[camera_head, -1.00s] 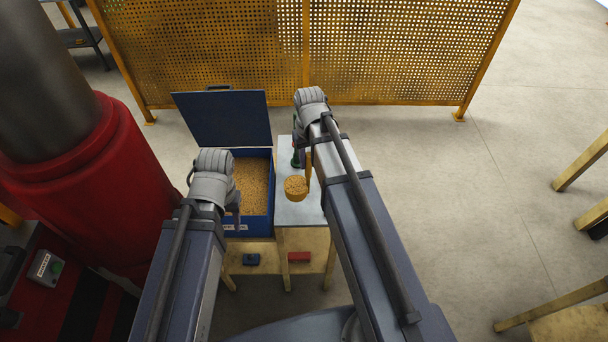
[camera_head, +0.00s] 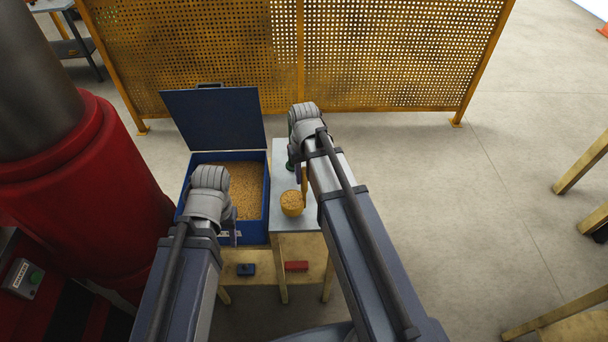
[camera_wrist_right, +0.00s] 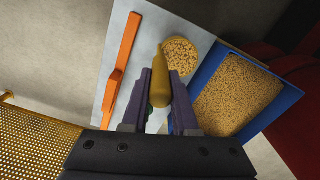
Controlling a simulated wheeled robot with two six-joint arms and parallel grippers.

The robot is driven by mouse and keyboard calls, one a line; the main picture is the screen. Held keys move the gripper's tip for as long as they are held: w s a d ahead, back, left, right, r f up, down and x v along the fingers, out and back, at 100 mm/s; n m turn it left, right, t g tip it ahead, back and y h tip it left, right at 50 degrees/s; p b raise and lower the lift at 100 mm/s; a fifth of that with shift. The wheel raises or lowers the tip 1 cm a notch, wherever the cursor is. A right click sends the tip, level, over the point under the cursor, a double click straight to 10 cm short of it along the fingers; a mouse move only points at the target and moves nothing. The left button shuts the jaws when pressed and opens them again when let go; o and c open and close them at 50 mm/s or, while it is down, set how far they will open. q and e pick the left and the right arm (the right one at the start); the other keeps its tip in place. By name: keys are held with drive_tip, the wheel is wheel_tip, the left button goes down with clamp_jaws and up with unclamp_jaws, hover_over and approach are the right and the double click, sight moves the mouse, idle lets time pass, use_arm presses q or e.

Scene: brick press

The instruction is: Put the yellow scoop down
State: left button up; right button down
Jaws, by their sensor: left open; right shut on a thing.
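The yellow scoop (camera_head: 292,203) is full of tan granules and is over the small grey-topped table (camera_head: 285,222). In the right wrist view its yellow handle (camera_wrist_right: 160,80) is between the fingers of my right gripper (camera_wrist_right: 158,98), which is shut on it. The scoop's filled bowl (camera_wrist_right: 179,54) appears above the grey tabletop; I cannot tell whether it touches. My left gripper (camera_head: 232,228) is open, at the front of the blue bin (camera_head: 267,195), partly hidden by its own wrist.
The blue bin has a raised lid (camera_head: 213,118) and holds tan granules. An orange tool (camera_wrist_right: 122,60) lies on the tabletop. A green thing shows beside the handle. A blue brick (camera_head: 246,269) and a red brick (camera_head: 296,266) lie on the lower shelf. A yellow mesh fence (camera_head: 390,55) stands behind.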

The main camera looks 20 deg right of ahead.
drive_tip(key=shift+f+b, duration=0.75)
drive_tip(key=shift+f, duration=0.55)
drive_tip(key=c, duration=0.7)
unclamp_jaws()
wheel_tip(320, 180, up, 12)
drive_tip(key=p, duration=1.2)
drive_tip(key=shift+r, duration=0.2)
drive_tip(key=s+a+n, duration=0.1)
drive_tip(key=s+a, duration=0.3)
drive_tip(key=s+a+n, duration=0.1)
drive_tip(key=s+a, duration=0.4)
drive_tip(key=s+a+n+h, duration=0.1)
drive_tip(key=s+a, duration=0.3)
drive_tip(key=a, duration=0.1)
drive_tip(key=shift+s, duration=0.35)
